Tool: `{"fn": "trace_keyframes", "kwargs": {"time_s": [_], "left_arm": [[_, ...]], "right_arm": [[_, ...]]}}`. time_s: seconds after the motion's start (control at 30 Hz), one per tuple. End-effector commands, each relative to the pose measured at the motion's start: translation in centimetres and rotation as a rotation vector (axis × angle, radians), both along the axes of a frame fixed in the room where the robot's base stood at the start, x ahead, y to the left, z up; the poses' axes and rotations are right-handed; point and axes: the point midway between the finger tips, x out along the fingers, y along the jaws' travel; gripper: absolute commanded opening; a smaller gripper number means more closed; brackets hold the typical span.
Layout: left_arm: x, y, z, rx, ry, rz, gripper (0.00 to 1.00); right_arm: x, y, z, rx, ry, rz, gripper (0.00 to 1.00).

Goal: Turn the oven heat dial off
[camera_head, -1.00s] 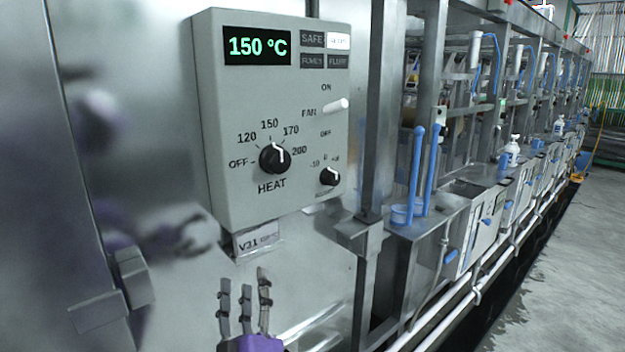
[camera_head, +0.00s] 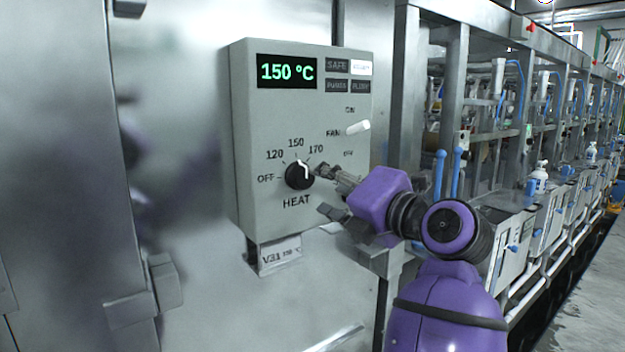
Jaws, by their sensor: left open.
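The heat dial (camera_head: 299,175) is a round black knob with a white mark, low on the grey control box (camera_head: 245,140). Its mark points up and slightly right, near 150 and away from OFF on the left. The green display (camera_head: 286,72) reads 150 °C. My left gripper (camera_head: 324,190), on a purple arm, is open just right of the dial. One finger points at the dial's right edge and another is lower right. I cannot tell whether it touches the knob. The hand hides the 200 mark and the small lower knob. My right gripper is out of view.
A white fan switch (camera_head: 358,127) sits above the hand on the same box. A V31 label plate (camera_head: 280,255) hangs below the box. A metal frame post (camera_head: 402,100) stands close on the right. The steel panel left of the box is clear.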

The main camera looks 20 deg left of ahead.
Motion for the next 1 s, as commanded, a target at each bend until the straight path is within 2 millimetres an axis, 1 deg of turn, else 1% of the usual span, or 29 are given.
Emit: {"fn": "trace_keyframes", "kwargs": {"time_s": [0.2,0.4,0.57,0.8,0.83,1.0], "left_arm": [[1.9,2.7,0.5,0.004,-0.004,0.004,0.50],[3.7,4.9,0.4,0.006,-0.006,0.003,0.50],[4.3,5.8,0.2,0.004,-0.004,0.003,0.50],[4.4,5.8,0.1,0.004,-0.003,0.002,0.50],[4.4,5.8,0.1,0.004,-0.003,0.002,0.49],[4.4,5.8,0.1,0.004,-0.003,0.002,0.27]], "right_arm": [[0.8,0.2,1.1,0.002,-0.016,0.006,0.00],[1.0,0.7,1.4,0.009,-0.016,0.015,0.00],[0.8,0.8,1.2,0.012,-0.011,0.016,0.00],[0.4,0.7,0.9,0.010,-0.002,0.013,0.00],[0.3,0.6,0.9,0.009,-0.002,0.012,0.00],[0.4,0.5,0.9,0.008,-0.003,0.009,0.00]]}}
